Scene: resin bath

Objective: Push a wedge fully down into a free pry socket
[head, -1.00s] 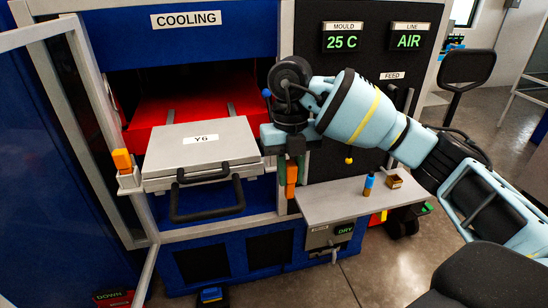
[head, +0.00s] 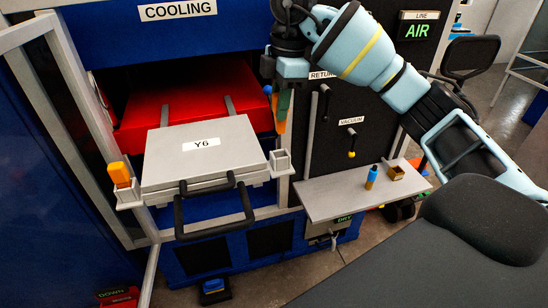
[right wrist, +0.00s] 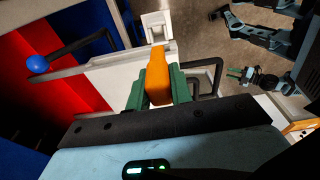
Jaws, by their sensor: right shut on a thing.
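My right gripper (head: 281,92) is shut on an orange wedge (right wrist: 157,72) between its green fingers. The wedge hangs in the air, tip down, above the right grey pry socket (head: 281,163), clearly apart from it. That socket is empty and also shows in the right wrist view (right wrist: 157,28), beyond the wedge. A second orange wedge (head: 120,174) stands upright in the left pry socket (head: 130,198). Between the sockets lies the closed grey mould (head: 204,150) marked Y6. In the right wrist view my left gripper (right wrist: 240,73) shows small at the right; its jaws are unclear.
Black handles (head: 216,205) stick out from the mould's front. A red platen (head: 190,95) lies behind it. A blue-knobbed lever (right wrist: 38,64) stands near my right gripper.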

